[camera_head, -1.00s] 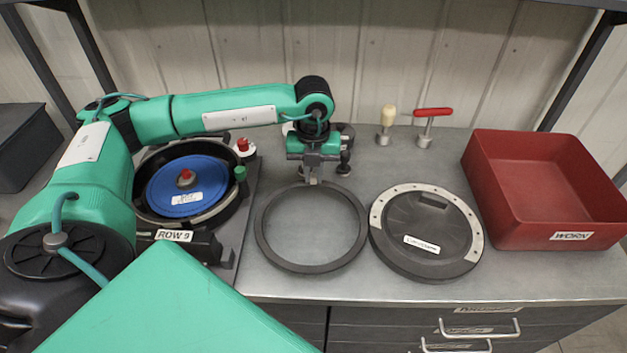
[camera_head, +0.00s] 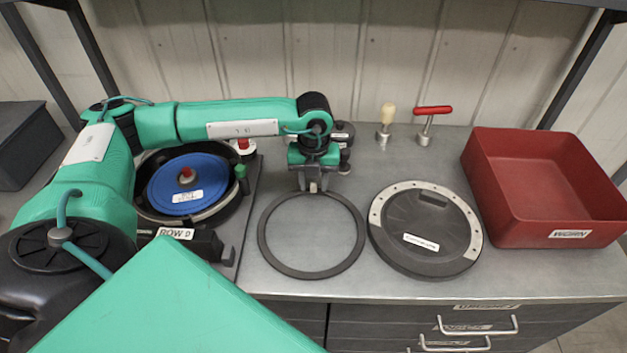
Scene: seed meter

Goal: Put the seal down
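The seal (camera_head: 265,250) is a thin dark ring. It is level, low over or on the grey bench between the seed meter and the dark round cover; I cannot tell whether it touches the bench. My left gripper (camera_head: 314,188) points down at the ring's far edge, with its fingertips close together on the rim, and looks shut on it. My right gripper is not in view. The seed meter housing (camera_head: 233,203) at the left, labelled ROW, holds a blue disc (camera_head: 172,183) with a red knob at its centre.
The dark cover (camera_head: 428,222) with a pale partial rim lies just right of the ring. A red bin (camera_head: 509,222) labelled WORN stands at the right. A cream-handled tool (camera_head: 387,115) and a red T-handled tool (camera_head: 431,112) stand at the back. Bare bench (camera_head: 305,235) shows inside the ring.

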